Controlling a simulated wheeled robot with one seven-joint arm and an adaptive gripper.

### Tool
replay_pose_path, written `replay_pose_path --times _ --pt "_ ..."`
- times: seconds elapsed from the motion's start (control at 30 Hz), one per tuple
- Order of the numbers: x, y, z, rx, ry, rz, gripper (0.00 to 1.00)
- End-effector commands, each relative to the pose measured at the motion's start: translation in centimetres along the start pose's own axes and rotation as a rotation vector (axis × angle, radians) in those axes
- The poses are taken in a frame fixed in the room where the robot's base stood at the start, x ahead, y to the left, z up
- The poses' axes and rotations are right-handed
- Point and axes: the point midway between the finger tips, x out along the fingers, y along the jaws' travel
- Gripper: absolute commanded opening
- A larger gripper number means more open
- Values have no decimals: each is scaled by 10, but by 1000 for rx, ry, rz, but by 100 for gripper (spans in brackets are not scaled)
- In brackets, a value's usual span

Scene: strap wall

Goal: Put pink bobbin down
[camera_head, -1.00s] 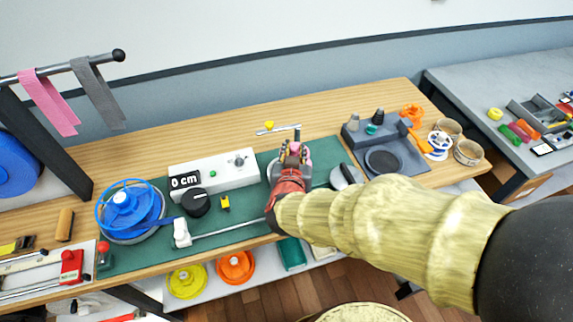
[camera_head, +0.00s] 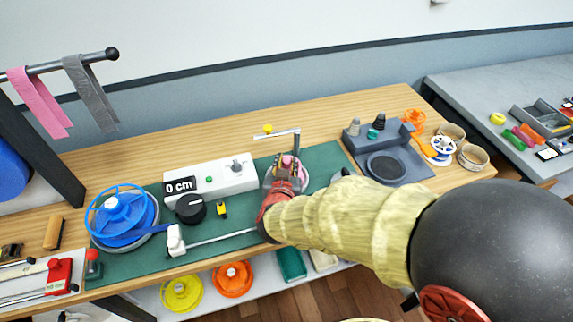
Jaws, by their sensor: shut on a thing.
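My gripper (camera_head: 288,163) is shut on the pink bobbin (camera_head: 287,161), of which only a small pink patch shows between the fingers. It is over the right part of the green mat (camera_head: 322,162), at a grey round holder (camera_head: 269,181) with an upright post (camera_head: 297,143) just behind. My red wrist and yellow-sleeved arm hide most of the holder and the front of the bobbin. I cannot tell whether the bobbin touches the holder.
A white box reading 0 cm (camera_head: 216,179) and a blue reel (camera_head: 122,211) stand to the left. A grey station with a round dish (camera_head: 386,167) is to the right. Bare wood (camera_head: 225,140) lies behind the mat.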

Motion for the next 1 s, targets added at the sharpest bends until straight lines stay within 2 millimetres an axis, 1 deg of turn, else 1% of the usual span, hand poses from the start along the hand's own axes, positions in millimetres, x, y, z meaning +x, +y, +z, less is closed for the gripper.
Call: replay_pose_path --times 0.07,0.1,0.4,0.67,0.77,0.87,1.0 --pt "1 0 3 -1 0 0 0" --pt "1 0 4 -1 -1 0 22" --pt "1 0 3 -1 -1 0 39" --pt "1 0 3 -1 -1 0 40" --pt "0 0 -1 0 0 0 40" --pt "-10 -1 -2 -1 -1 -2 40" --pt "-36 -1 -4 -2 0 -4 40"
